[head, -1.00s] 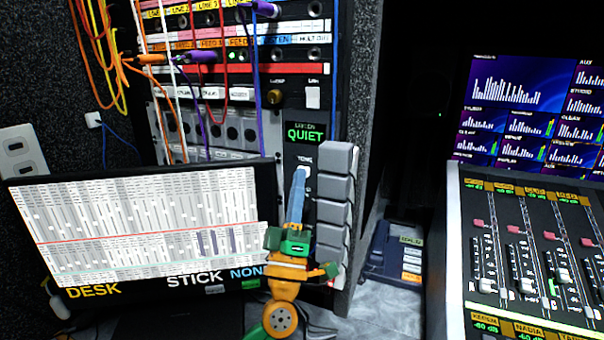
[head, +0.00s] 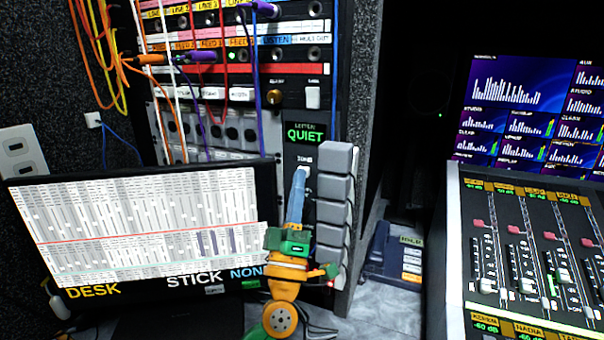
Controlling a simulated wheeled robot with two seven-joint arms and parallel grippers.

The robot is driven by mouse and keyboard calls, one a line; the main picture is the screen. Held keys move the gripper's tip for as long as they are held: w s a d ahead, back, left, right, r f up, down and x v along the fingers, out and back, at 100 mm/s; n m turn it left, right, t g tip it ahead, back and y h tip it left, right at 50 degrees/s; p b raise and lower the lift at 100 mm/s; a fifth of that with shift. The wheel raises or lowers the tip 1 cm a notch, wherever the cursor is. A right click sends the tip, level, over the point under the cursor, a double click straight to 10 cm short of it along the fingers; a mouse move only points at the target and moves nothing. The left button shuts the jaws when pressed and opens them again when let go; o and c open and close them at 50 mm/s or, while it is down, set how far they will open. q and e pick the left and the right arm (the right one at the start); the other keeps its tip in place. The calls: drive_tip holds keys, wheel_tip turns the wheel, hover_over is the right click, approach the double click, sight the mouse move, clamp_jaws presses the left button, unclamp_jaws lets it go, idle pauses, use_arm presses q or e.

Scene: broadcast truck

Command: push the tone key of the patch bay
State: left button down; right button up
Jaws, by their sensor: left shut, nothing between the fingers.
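The patch bay (head: 290,97) stands at the upper middle of the head view, with cables plugged into its rows. Its tone key (head: 303,168) is a small pale key under a "TONE" label, below the small screen reading "QUIET" (head: 305,132). My left gripper (head: 299,176) is shut and empty. Its blue fingers point up, with the tips at the lower part of the key and hiding some of it. I cannot tell whether the tips touch it. My right gripper is not in view.
A monitor (head: 150,225) with a fader page stands at the left, close to my left arm. A stack of grey blocks (head: 333,210) is just right of the gripper. A mixing desk (head: 530,260) and screens (head: 525,105) are at the right. A dark box (head: 393,250) sits between.

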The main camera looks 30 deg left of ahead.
use_arm(q)
drive_tip(key=shift+w, duration=0.2)
idle(0.3)
drive_tip(key=shift+s+r, duration=0.1)
drive_tip(key=shift+r, duration=0.15)
drive_tip(key=shift+s+a+r+n+b, duration=0.15)
drive_tip(key=shift+a+r+n+b, duration=0.2)
drive_tip(key=shift+r, duration=0.25)
idle(0.9)
drive_tip(key=shift+d+f, duration=0.1)
drive_tip(key=shift+d+f+b, duration=0.2)
drive_tip(key=shift+f+b, duration=0.15)
drive_tip(key=shift+f, duration=0.15)
drive_tip(key=s+p, duration=0.1)
drive_tip(key=s, duration=0.1)
drive_tip(key=s+f+p, duration=0.1)
drive_tip(key=p, duration=0.1)
drive_tip(key=shift+s+d+f, duration=0.2)
drive_tip(key=shift+s, duration=0.15)
